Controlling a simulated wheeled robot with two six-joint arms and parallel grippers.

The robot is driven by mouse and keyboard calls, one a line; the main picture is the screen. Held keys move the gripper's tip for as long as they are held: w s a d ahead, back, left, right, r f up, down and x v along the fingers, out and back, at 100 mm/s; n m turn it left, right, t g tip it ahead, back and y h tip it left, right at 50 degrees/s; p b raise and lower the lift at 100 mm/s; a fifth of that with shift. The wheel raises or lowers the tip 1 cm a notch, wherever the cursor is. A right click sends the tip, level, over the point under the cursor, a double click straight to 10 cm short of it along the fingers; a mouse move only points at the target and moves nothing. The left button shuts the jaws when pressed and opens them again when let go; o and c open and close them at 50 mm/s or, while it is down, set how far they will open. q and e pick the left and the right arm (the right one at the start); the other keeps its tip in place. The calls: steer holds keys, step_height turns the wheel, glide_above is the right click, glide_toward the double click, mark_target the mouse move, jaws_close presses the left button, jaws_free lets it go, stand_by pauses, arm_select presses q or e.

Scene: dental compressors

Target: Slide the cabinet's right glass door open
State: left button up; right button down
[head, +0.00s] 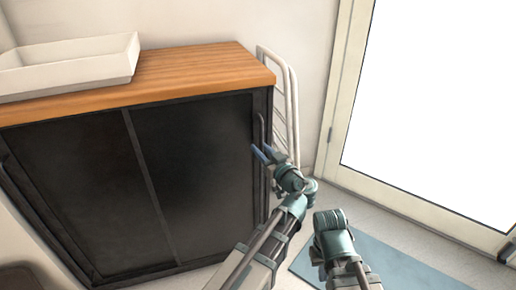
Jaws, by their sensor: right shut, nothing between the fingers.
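The cabinet has two dark glass doors side by side. The right glass door (195,165) fills the right half of the front and looks closed against the frame. A thin upright handle (262,128) runs along its right edge. The left glass door (85,190) is beside it. My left gripper (264,153) is at the lower part of the right handle, its two blue fingers apart; I cannot tell whether they touch it. My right gripper (333,222) is lower and to the right, away from the cabinet, shut and empty; its fingertips are hidden.
A white tray (70,62) sits on the wooden cabinet top (190,72). A white rack (287,95) stands close to the cabinet's right side. A blue mat (375,262) lies on the floor near a bright glazed door (430,110) on the right.

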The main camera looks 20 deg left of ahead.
arm_select(q)
jaws_close()
stand_by(1.3)
